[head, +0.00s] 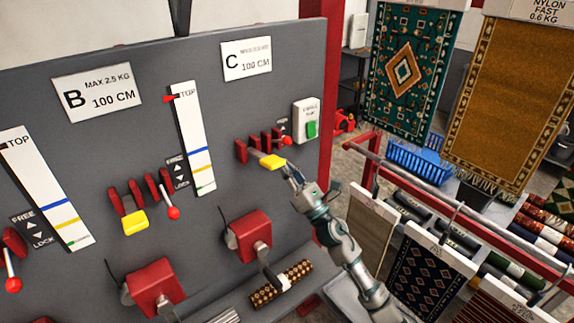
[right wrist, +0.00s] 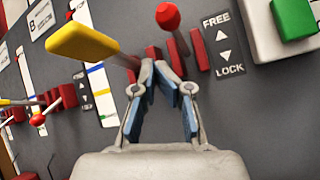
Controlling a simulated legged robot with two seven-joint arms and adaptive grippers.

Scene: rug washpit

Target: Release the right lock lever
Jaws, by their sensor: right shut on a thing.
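The right lock lever (head: 286,141) has a red ball knob and a thin stem. It sits at the right of the grey panel, under sign C. In the right wrist view its knob (right wrist: 168,16) rises just beyond my fingertips, left of a FREE/LOCK label (right wrist: 223,47). My right gripper (head: 288,168) is just below the lever and beside a yellow handle (head: 272,161). In the right wrist view its fingertips (right wrist: 156,66) converge near the red brackets. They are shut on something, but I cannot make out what. The knob is clear of the fingers. My left gripper is out of view.
A white box with a green button (head: 311,129) is right of the lever. A red housing (head: 246,236) juts out below. Other yellow handles (head: 134,222) and red-knobbed levers (head: 172,212) stand to the left. Rugs and a rail (head: 400,182) are on the right.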

